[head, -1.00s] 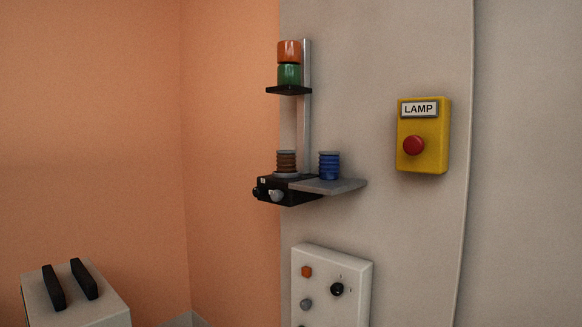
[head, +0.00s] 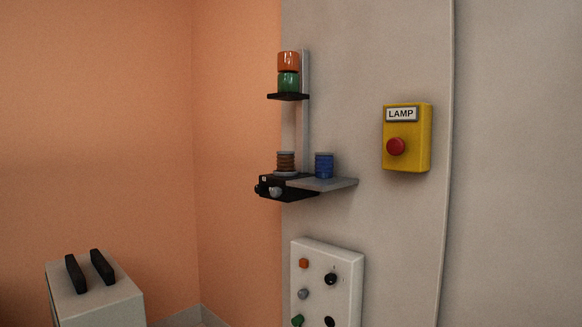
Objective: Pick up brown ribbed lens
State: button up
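The brown ribbed lens (head: 286,161) stands upright at the left on a black base unit (head: 285,192), at the foot of a grey upright post (head: 305,130). It has a grey top and sits on a pale disc. A blue ribbed cylinder (head: 324,167) stands just right of it, on a grey shelf plate (head: 335,184). My gripper is not in view.
Above, a black bracket (head: 288,97) holds a green cylinder (head: 288,82) with an orange one (head: 288,61) on top. A yellow LAMP box (head: 420,140) with a red button is on the wall. Below is a white button panel (head: 343,262). A pale box (head: 110,300) with black bars stands lower left.

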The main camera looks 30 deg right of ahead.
aim_at(286, 160)
jog(key=u, duration=1)
jog(key=k, duration=0.1)
jog(key=z, duration=1.65)
jog(key=i, duration=0.6)
jog(key=u, duration=0.55)
